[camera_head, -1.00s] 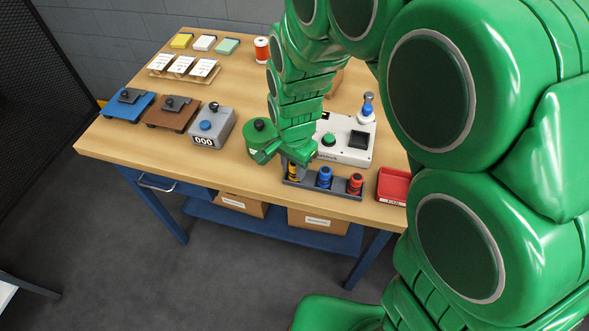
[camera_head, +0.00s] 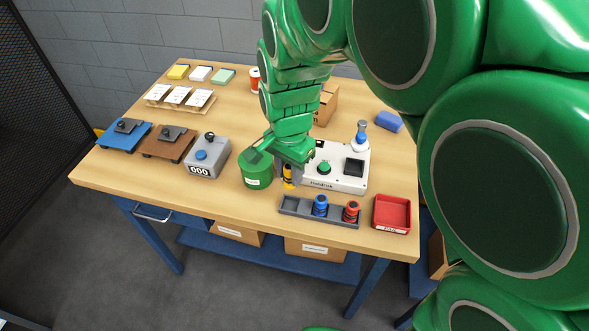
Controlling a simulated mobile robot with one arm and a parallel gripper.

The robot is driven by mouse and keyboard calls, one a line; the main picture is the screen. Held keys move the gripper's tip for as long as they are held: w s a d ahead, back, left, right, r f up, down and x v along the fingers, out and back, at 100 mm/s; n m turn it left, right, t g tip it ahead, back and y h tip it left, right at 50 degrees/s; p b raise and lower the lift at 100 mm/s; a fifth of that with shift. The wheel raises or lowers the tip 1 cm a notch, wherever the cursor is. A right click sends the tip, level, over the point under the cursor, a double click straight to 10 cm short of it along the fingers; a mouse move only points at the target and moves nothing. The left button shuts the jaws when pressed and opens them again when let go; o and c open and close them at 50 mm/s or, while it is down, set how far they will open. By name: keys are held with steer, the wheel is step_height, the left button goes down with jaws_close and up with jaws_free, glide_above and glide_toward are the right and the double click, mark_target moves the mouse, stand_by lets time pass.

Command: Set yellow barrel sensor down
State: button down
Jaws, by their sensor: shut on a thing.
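The yellow barrel sensor (camera_head: 287,178) is a small black and yellow cylinder. My gripper (camera_head: 286,168) is shut on it and holds it upright, between the green round container and the white device, behind the grey rack. The green arm hides part of the fingers and the sensor's top. I cannot tell whether its bottom touches the table. The grey rack (camera_head: 290,206) stands near the table's front edge. Its left slot is empty. A blue sensor (camera_head: 320,206) and a red sensor (camera_head: 351,212) stand in its other slots.
The green container (camera_head: 256,171) stands close on the left of my gripper. A white device (camera_head: 345,183) with a green button and dark square recess is on the right. A red tray (camera_head: 392,212) is at front right. The wooden table (camera_head: 217,207) is bare at front left.

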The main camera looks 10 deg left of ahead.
steer(key=shift+r, duration=0.4)
steer(key=w+d+r+n, duration=0.2)
steer(key=w+d, duration=0.4)
steer(key=w, duration=0.6)
steer(key=w+d+r+n, duration=0.25)
steer(key=w+d, duration=0.25)
steer(key=w, duration=0.7)
steer(key=w+d+f, duration=0.3)
steer(key=d+f, duration=0.1)
steer(key=d, duration=0.4)
steer(key=w+d+f, duration=0.3)
steer(key=d+f, duration=0.1)
steer(key=d, duration=0.4)
steer(key=shift+d+f, duration=0.2)
steer(key=shift+d, duration=0.15)
